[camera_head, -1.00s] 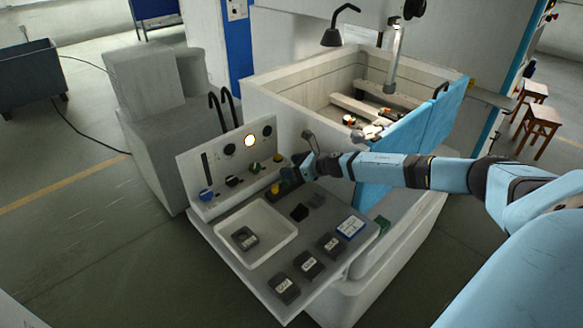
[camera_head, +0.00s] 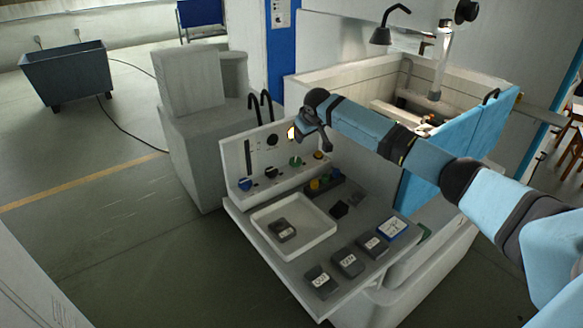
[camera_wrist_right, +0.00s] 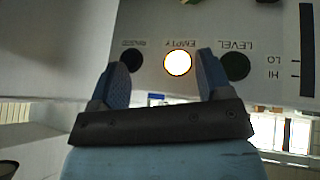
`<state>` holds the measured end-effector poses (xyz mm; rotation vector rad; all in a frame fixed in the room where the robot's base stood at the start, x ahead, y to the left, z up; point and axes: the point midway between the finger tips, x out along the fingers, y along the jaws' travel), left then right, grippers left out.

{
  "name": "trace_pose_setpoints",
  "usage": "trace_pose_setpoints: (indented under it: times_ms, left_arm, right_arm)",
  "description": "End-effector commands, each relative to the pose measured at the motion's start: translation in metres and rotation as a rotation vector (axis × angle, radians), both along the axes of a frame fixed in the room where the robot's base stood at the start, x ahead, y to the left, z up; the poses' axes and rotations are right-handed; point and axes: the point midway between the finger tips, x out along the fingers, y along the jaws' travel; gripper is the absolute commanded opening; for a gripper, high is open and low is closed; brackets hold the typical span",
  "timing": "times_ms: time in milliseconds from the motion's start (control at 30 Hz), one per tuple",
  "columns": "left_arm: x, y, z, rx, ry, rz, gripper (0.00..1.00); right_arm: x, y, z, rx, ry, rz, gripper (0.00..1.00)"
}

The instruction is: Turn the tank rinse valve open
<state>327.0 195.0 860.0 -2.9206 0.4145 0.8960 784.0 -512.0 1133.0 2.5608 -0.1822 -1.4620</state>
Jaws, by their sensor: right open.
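The control panel (camera_head: 232,160) stands upright behind the sloping desk. Along its foot are a blue knob (camera_head: 245,184), a black knob (camera_head: 271,172), a green knob (camera_head: 295,161) and an orange-yellow knob (camera_head: 318,155). Their labels are too small to read, so I cannot tell which is the rinse valve. My right gripper (camera_head: 304,129) is open and empty, above the knobs and in front of the panel's upper right. In the right wrist view its fingers (camera_wrist_right: 162,68) stand apart below the lit EMPTY lamp (camera_wrist_right: 178,63), between dark LEVEL (camera_wrist_right: 235,67) and another dark lamp (camera_wrist_right: 132,60).
A white tray (camera_head: 328,229) on the desk holds a dark block (camera_head: 282,230). Several labelled dark blocks and a blue-framed card (camera_head: 392,229) lie near it. A dark holder with yellow and green pieces (camera_head: 322,186) sits below the knobs. The open tank (camera_head: 335,75) with blue doors (camera_head: 430,145) is behind.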

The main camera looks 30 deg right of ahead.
Motion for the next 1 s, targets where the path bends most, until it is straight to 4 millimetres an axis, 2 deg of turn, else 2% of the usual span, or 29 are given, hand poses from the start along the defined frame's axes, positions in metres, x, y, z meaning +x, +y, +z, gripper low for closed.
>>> trace_pose_setpoints:
  times_ms: [133, 267, 367, 800, 1000]
  left_arm:
    - [0.002, -0.003, -0.006, -0.003, -0.007, -0.006, 0.0]
    - [0.002, -0.003, -0.003, -0.004, -0.011, -0.008, 0.0]
    - [0.003, -0.003, 0.001, -0.005, -0.014, -0.008, 0.0]
    - [0.002, -0.001, 0.004, 0.0, -0.01, -0.005, 0.0]
    - [0.001, -0.001, 0.0, 0.002, -0.006, -0.004, 0.0]
  right_arm:
    - [-0.008, 0.021, 0.006, 0.192, 0.087, -0.178, 0.72]
    - [-0.01, 0.026, 0.007, 0.24, 0.116, -0.229, 0.72]
    - [-0.006, 0.026, -0.001, 0.242, 0.119, -0.232, 0.72]
    - [0.027, 0.018, -0.085, 0.24, 0.117, -0.231, 0.72]
    - [0.037, 0.016, -0.109, 0.239, 0.116, -0.229, 0.72]
